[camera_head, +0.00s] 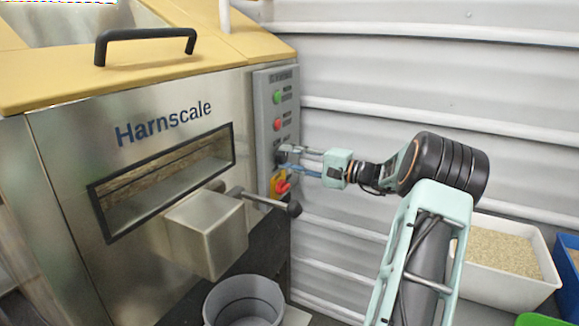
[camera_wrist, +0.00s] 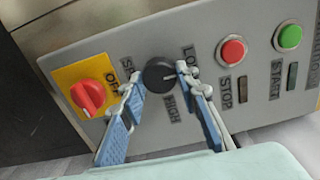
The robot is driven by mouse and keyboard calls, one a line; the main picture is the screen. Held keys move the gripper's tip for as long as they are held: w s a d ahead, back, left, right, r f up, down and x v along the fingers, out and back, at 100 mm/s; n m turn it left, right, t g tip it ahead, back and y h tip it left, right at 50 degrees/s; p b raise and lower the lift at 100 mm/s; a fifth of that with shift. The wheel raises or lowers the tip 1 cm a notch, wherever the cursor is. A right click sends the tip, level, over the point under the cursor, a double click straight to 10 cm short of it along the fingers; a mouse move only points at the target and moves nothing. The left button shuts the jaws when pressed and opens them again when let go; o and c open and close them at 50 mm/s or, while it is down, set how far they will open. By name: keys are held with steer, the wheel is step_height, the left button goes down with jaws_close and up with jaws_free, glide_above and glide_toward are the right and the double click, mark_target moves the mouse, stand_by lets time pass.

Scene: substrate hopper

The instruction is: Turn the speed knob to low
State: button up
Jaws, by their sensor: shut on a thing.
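The black speed knob (camera_wrist: 160,75) sits on the grey control panel (camera_wrist: 215,100), between the red-and-yellow switch and the red button in the wrist view. A short pale mark shows on its face, on the side toward the right finger. A partly covered "LO" label is above right of the knob, and "HIGH" is below it. My gripper (camera_wrist: 159,76) is shut on the knob, one fingertip on each side. In the head view my gripper (camera_head: 291,160) reaches the panel (camera_head: 262,95) from the right and hides most of the knob.
The red-and-yellow OFF switch (camera_wrist: 90,95) is close to my left finger. Red stop (camera_wrist: 232,51) and green start (camera_wrist: 288,37) buttons lie to the right. A lever with a black ball (camera_head: 294,208) juts out below my gripper. A grey bucket (camera_head: 243,290) stands under the chute.

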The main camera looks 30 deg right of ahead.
stand_by(0.4)
steer(key=o, duration=1.2)
steer(key=shift+c, duration=0.2)
steer(key=v, duration=1.2)
